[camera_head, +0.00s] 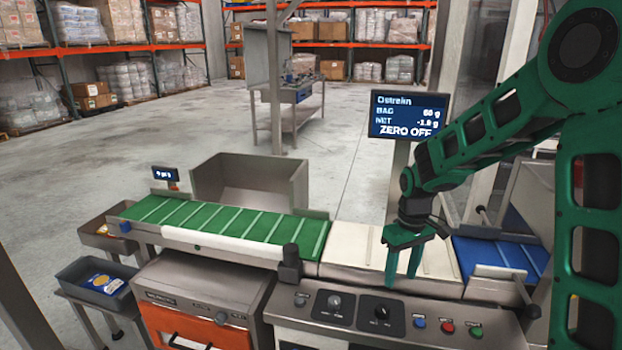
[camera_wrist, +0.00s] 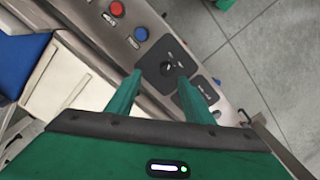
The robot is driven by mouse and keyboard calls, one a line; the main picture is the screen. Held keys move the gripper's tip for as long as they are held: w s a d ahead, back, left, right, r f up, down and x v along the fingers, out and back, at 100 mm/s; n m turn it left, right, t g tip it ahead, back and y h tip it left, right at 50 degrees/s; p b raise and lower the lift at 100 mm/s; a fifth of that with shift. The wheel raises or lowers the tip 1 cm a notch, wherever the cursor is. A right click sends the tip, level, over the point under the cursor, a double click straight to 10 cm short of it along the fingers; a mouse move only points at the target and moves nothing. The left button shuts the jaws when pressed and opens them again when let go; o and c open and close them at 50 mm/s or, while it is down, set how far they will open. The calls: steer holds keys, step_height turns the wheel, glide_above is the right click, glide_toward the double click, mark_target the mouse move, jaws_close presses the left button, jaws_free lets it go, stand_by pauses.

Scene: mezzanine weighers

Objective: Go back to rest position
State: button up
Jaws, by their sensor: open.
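My green gripper (camera_head: 404,268) hangs from my arm at the right, above the pale weighing belt section and behind the control panel's knobs. Its two fingers point down, apart, with nothing between them. In the wrist view, my gripper (camera_wrist: 158,88) also shows open and empty, with the control panel (camera_wrist: 148,45) below it. I cannot tell how high the fingertips are above the belt.
A green cleated conveyor (camera_head: 228,222) runs left of the pale belt (camera_head: 350,245); a blue belt (camera_head: 500,254) lies right. A display (camera_head: 408,115) reading "ZERO OFF" stands behind. A grey bin (camera_head: 96,282) holds a yellow packet. Open floor lies behind, toward loaded shelves (camera_head: 130,50).

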steer(key=s+d+r+m, duration=0.3)
steer(key=s+d+r, duration=0.15)
steer(key=s, duration=0.25)
steer(key=s+d+r+m, duration=0.2)
steer(key=s+d+r, duration=0.2)
steer(key=s+d, duration=0.25)
steer(key=s+d+r+m, duration=0.1)
steer(key=s+m, duration=0.1)
steer(key=s, duration=0.6)
steer(key=s+d+r+m, duration=0.1)
steer(key=s+m, duration=0.2)
steer(key=s, duration=0.6)
steer(key=shift+d, duration=0.25)
steer(key=shift+w+f, duration=0.25)
steer(key=shift+w, duration=0.35)
